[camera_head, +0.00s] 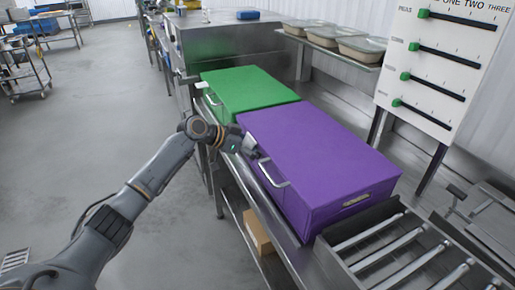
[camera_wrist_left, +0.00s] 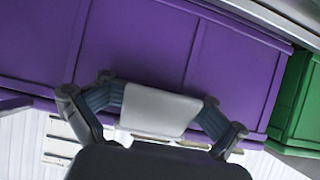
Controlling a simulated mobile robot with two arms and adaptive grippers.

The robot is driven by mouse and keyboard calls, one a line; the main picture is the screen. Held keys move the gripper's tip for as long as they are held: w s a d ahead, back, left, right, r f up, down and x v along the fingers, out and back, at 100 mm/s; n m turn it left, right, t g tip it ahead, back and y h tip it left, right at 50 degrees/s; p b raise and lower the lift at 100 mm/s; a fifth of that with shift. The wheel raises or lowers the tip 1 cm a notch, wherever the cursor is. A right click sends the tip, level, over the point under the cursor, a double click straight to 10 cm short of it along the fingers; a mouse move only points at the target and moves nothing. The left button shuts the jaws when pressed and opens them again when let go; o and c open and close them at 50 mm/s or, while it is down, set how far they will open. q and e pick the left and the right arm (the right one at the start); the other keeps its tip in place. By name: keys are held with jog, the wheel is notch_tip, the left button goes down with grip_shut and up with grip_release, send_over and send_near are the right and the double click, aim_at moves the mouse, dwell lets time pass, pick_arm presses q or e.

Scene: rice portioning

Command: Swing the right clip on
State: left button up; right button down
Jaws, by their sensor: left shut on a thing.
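A large purple box (camera_head: 318,160) with a lid stands on the metal counter. A silver bar handle (camera_head: 269,174) is on its left side face. My left gripper (camera_head: 249,147) is at the far end of that side, just beyond the handle. In the left wrist view my left gripper (camera_wrist_left: 158,108) is shut on a pale grey flat piece (camera_wrist_left: 157,106) that lies between its fingers against the purple box (camera_wrist_left: 140,45). This piece looks like a clip, but its attachment is hidden. My right gripper is not in view.
A green box (camera_head: 248,92) stands just beyond the purple one; it also shows in the wrist view (camera_wrist_left: 300,110). A roller conveyor (camera_head: 405,250) is at the near right. A slider panel (camera_head: 440,65) and a shelf of trays (camera_head: 335,42) are behind.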

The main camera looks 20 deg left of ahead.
pick_arm(q)
jog(key=shift+r, duration=0.25)
jog(key=shift+s+a+r, duration=0.2)
jog(key=shift+p+v, duration=1.1)
jog(key=shift+v, duration=2)
jog(key=shift+s+f, duration=0.1)
jog(key=g+y+p, duration=0.2)
jog(key=p, duration=0.4)
send_near(246, 144)
jog(key=f+b+x, duration=0.1)
jog(key=b+x, duration=0.2)
jog(key=x, duration=0.4)
jog(key=shift+s, duration=0.35)
jog(key=shift+a, duration=0.1)
jog(key=shift+c, duration=0.2)
